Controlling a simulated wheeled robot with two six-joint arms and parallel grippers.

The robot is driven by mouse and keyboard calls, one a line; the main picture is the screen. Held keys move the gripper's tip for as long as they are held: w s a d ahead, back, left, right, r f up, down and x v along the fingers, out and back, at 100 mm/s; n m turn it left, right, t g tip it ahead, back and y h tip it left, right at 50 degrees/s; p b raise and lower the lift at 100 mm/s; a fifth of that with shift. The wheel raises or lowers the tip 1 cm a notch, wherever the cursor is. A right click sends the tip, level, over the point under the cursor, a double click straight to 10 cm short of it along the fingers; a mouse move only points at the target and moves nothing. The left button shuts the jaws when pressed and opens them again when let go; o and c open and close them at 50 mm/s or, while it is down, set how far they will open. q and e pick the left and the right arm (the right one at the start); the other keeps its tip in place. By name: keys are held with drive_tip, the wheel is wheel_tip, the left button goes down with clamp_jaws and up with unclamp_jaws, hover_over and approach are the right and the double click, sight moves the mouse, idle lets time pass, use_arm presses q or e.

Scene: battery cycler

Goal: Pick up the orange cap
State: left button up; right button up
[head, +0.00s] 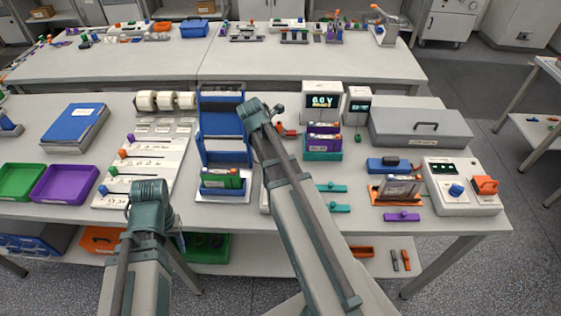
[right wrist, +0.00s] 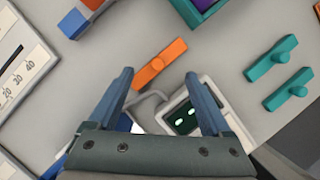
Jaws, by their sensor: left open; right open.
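The fingers are spread and empty, with no visible contact. In the head view, my right gripper (head: 262,112) is over the middle of the table, and a red-orange piece (head: 288,132) beside it seems to be this cap, partly hidden. My left gripper (head: 148,190) hangs near the table's front edge, open, away from the cap.
Two teal caps (right wrist: 270,58) lie right of the orange cap. A white device with a dark screen (right wrist: 184,117) stands close below it. In the head view, a blue rack (head: 222,103), a battery holder (head: 322,155) and a meter (head: 322,101) surround my right gripper.

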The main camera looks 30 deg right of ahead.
drive_tip(key=b+x, duration=0.4)
drive_tip(key=x, duration=0.1)
drive_tip(key=shift+d+f, duration=0.1)
drive_tip(key=shift+d, duration=0.15)
clamp_jaws()
